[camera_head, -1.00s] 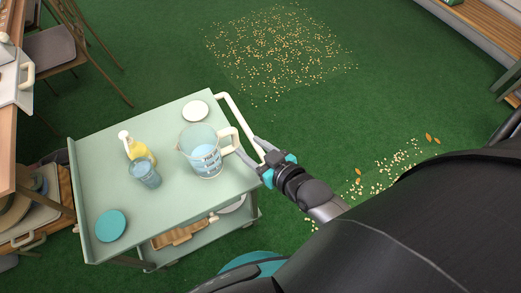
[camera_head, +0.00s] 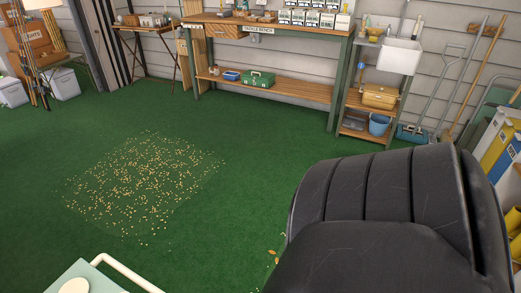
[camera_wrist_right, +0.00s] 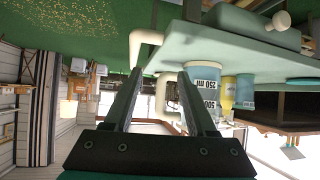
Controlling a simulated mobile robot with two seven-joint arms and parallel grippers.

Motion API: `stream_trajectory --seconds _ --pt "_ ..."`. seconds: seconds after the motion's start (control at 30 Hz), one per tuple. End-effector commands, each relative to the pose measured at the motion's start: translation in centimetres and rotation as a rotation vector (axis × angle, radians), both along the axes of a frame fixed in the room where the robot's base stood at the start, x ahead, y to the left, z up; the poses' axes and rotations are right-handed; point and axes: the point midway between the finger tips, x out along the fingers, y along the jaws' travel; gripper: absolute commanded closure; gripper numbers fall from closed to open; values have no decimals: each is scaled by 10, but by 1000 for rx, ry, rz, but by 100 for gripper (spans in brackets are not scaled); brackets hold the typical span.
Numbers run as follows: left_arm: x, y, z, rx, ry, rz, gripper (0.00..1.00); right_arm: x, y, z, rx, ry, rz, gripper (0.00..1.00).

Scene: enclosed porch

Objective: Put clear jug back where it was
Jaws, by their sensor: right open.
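The clear jug (camera_wrist_right: 205,78) stands on the pale green trolley (camera_wrist_right: 235,52) in the right wrist view, which shows the scene upside down. Its measuring marks face the camera. Its cream handle (camera_wrist_right: 163,98) shows between the fingers of my right gripper (camera_wrist_right: 160,72). The gripper is open; I cannot tell whether a finger touches the handle. In the head view only a corner of the trolley (camera_head: 98,282) shows, and the jug is out of frame. My left gripper is not in view.
A yellow bottle (camera_wrist_right: 228,92) and a blue glass (camera_wrist_right: 245,92) stand beyond the jug. The trolley's cream push bar (camera_head: 128,272) is close by. Scattered seed (camera_head: 145,185) lies on the green floor. A workbench (camera_head: 265,28) and a sink stand (camera_head: 380,90) line the far wall.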

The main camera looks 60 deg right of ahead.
Motion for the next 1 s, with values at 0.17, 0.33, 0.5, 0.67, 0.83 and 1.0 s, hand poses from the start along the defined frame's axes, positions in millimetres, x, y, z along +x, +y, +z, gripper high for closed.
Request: stream_trajectory --seconds 0.17,0.33,0.5,0.67,0.83,1.0 --pt "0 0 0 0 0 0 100 -33 -16 -80 -59 200 -21 44" --pt "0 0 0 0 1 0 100 -82 -35 -149 -120 411 -39 44" --pt "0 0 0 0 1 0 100 -136 -51 -198 -177 605 -51 44" --pt "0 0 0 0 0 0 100 -171 -60 -219 -211 721 -58 44" --pt "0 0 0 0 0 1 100 -185 -64 -225 -225 762 -59 44" --pt "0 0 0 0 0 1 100 -186 -64 -225 -225 763 -59 44"
